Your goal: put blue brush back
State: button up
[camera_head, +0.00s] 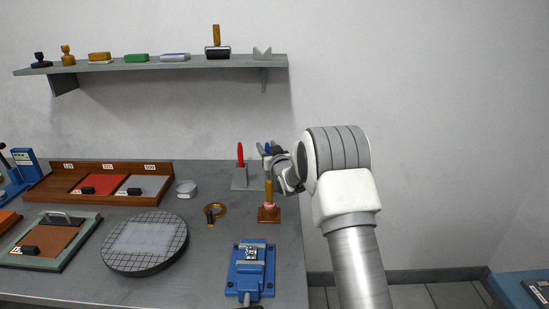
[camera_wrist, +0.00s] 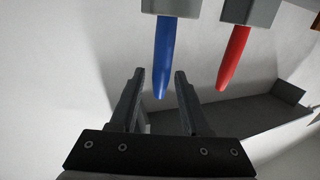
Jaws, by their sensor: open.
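The blue brush (camera_wrist: 164,50) shows in the wrist view as a blue tapered handle coming out of a grey block (camera_wrist: 160,6) at the top edge. Its tip lies between the two fingers of my gripper (camera_wrist: 159,74), which is open with gaps on both sides. In the head view, a bit of blue (camera_head: 267,147) shows at my gripper (camera_head: 269,153); the gripper hides most of what is behind it. A red handle (camera_wrist: 234,57) stands in its own grey block to the right in the wrist view. In the head view, the red handle (camera_head: 240,154) is left of my gripper.
A yellow-handled tool (camera_head: 268,190) stands on a wooden base just below my gripper. A blue vise (camera_head: 250,268) is nearer the front. A round gridded plate (camera_head: 146,242) and a wooden tray (camera_head: 65,196) lie left. A wall shelf (camera_head: 165,65) holds several tools.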

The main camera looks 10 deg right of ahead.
jog(key=s+d+r+m+g+h, duration=0.1)
jog(key=s+r+g, duration=0.3)
jog(key=s, duration=0.9)
jog(key=s+d+r+g+h, duration=0.15)
jog(key=s+r, duration=0.35)
jog(key=s, duration=0.8)
jog(key=s+a+f+g, duration=0.1)
jog(key=s+g, duration=0.2)
jog(key=s, duration=1.1)
jog(key=s+a+f+g, duration=0.1)
jog(key=s+f+g, duration=0.1)
jog(key=s, duration=1.3)
jog(key=shift+s+a+g, duration=0.15)
jog(key=shift+s+g, duration=0.05)
jog(key=shift+g, duration=0.65)
notch_tip(320, 180, up, 10)
jog(key=p, duration=0.9)
jog(key=shift+f+p, duration=0.25)
jog(key=shift+p, duration=0.05)
